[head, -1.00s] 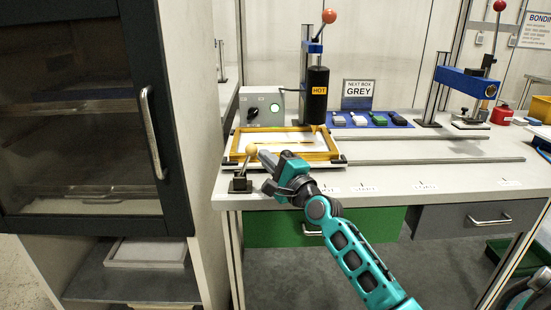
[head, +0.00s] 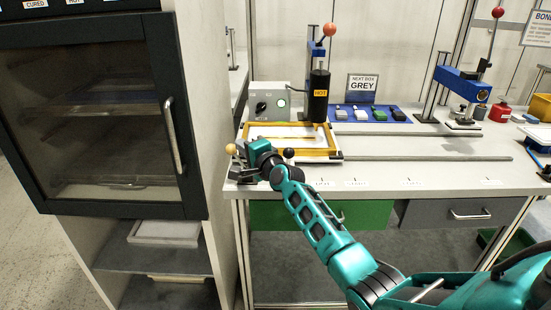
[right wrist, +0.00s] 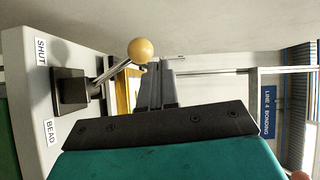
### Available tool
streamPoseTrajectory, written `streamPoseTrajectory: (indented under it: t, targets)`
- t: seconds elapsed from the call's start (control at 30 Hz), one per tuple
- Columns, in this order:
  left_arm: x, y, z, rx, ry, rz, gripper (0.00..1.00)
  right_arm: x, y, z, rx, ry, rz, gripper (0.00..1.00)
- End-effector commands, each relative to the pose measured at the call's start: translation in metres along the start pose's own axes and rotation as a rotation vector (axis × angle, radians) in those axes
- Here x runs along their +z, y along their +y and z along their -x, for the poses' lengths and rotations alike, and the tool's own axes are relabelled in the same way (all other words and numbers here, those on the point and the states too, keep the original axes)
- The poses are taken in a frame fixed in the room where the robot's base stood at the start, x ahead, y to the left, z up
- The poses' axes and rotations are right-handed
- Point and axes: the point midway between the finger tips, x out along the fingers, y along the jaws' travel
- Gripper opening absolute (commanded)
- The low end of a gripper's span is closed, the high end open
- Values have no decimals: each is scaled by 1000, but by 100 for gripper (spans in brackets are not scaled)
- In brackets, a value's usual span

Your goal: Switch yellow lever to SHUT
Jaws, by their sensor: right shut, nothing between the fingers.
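The yellow lever's ball knob (head: 231,149) is at the bench's front left corner, on a rod from a black base. In the head view the lever leans left, and my gripper partly hides its base. In the right wrist view the knob (right wrist: 140,50) leans towards the side of the SHUT label (right wrist: 41,52), away from the BEAD label (right wrist: 50,132). My right gripper (head: 243,150) is shut and empty, just right of the knob. Its fingers (right wrist: 155,85) are beside the lever; I cannot tell whether they touch it. My left gripper is not in view.
A yellow frame (head: 337,142) lies behind my gripper, below the black HOT cylinder (head: 319,96). A dark ball knob (head: 289,153) shows just right of my gripper. A dark glass-door cabinet (head: 95,110) stands left. The bench front (head: 450,180) is clear towards the right.

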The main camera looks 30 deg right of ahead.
Motion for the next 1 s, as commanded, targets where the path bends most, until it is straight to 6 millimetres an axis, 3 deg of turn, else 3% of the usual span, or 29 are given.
streamPoseTrajectory:
  t: [1.0]
  targets:
    - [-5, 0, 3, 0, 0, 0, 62, 10, -4, -6, 0, -2, -2, 0]
